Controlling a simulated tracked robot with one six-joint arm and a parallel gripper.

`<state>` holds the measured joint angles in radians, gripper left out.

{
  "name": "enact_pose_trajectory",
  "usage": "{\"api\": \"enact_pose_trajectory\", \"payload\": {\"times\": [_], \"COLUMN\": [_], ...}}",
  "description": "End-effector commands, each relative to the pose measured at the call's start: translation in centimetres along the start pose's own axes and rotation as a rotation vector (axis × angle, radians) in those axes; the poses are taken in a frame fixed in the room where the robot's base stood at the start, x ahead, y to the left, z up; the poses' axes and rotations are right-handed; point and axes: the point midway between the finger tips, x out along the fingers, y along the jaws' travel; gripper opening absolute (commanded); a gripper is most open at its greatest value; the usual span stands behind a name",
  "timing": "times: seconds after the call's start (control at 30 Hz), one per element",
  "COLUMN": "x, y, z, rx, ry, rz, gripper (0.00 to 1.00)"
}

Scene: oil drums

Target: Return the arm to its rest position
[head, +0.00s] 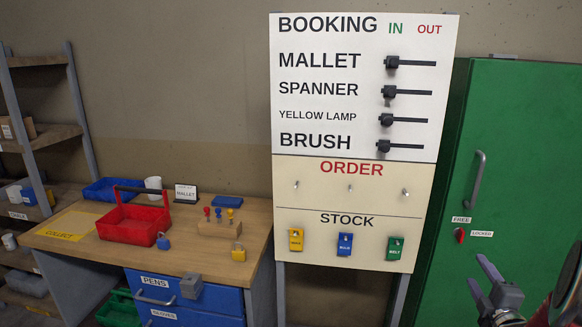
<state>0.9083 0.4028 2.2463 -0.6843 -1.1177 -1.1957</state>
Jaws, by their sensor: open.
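My gripper (490,283) is at the lower right of the head view, in front of the green cabinet's lower part. Its fingers are spread and nothing shows between them. Part of my arm shows at the right edge, and the rest of it is out of the picture. The gripper appears apart from the board and the bench.
A white booking board (365,140) with sliders stands in the middle. A green cabinet (520,150) with a handle is on the right. On the left, a wooden bench (110,256) bears a red tote (130,222) and padlocks. Shelving (75,110) stands far left.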

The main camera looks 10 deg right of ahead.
Motion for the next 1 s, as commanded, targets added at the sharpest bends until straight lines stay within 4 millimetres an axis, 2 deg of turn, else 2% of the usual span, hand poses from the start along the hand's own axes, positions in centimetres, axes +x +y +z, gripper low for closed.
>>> {"api": "enact_pose_trajectory", "payload": {"times": [0.17,0.3,0.5,0.67,0.77,1.0], "x": [-0.7,-2.4,-5.3,-7.7,-9.3,-13.4], "y": [-4.4,-8.0,-10.6,-11.3,-11.3,-10.3], "z": [2.4,4.3,5.1,4.1,2.8,-2.1], "rx": [0.173,0.325,0.521,0.663,0.747,0.933], "ry": [-0.114,-0.243,-0.424,-0.558,-0.637,-0.809], "rz": [-0.160,-0.291,-0.428,-0.512,-0.556,-0.647], "gripper": [0.53,0.53,0.53,0.53,0.53,0.53]}}
